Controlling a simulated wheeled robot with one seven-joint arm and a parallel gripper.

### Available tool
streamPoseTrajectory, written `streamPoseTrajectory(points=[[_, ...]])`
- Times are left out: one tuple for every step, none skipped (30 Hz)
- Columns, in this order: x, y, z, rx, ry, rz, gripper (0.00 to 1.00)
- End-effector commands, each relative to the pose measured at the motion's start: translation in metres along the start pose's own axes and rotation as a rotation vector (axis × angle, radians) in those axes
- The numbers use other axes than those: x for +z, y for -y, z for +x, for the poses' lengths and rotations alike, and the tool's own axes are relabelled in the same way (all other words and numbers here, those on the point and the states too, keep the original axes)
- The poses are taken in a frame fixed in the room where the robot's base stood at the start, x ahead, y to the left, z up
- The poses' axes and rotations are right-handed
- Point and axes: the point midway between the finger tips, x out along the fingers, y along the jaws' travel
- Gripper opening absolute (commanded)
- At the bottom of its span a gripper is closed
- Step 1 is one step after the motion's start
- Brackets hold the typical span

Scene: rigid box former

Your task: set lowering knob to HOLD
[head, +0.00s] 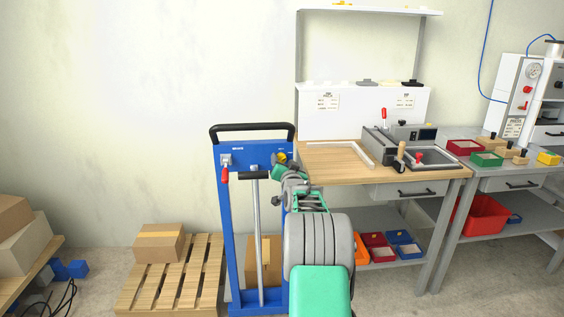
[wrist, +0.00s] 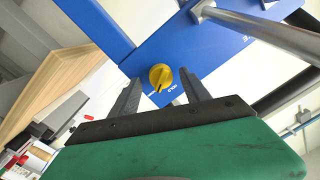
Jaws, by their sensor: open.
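The yellow lowering knob (wrist: 160,77) is on the blue panel of the lift frame (head: 227,235). In the wrist view it shows between my two dark fingertips, with a dark pointer line on its face. The knob (head: 282,157) also shows in the head view at the panel's upper right, just above my gripper (head: 284,168). My gripper (wrist: 162,80) is open, its fingers on either side of the knob in the picture. I cannot tell whether they touch it.
A red-handled lever (head: 225,174) is at the panel's left, and a black push bar (head: 252,128) tops the frame. A steel column (wrist: 265,35) crosses near the knob. A wooden workbench (head: 320,165) stands close on the right. A pallet (head: 170,285) is at lower left.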

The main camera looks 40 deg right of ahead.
Motion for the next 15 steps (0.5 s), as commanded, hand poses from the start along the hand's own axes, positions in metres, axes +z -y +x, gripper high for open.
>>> streamPoseTrajectory(points=[[0.0007,0.0004,0.0024,0.0,0.001,0.0,0.55],[0.0008,0.0006,0.003,-0.001,0.001,0.0,0.55],[0.0007,0.001,0.0033,-0.001,0.001,0.0,0.55],[0.0008,0.0012,0.0033,-0.001,0.001,0.0,0.55],[0.0008,0.0014,0.0033,-0.001,0.001,0.0,0.55],[0.0009,0.0016,0.0032,-0.002,0.001,0.0,0.55],[0.0013,0.0022,0.0032,-0.003,0.002,0.0,0.55],[0.0015,0.0024,0.0032,-0.003,0.002,0.0,0.55],[0.0016,0.0025,0.0032,-0.003,0.002,0.0,0.51],[0.0016,0.0025,0.0031,-0.003,0.002,0.0,0.49],[0.0016,0.0025,0.0031,-0.003,0.002,0.0,0.47],[0.0016,0.0025,0.0031,-0.003,0.002,0.0,0.43],[0.0016,0.0025,0.0031,-0.003,0.002,0.0,0.41],[0.0015,0.0025,0.003,-0.003,0.002,0.0,0.38],[0.0015,0.0025,0.003,-0.003,0.002,0.0,0.35]])
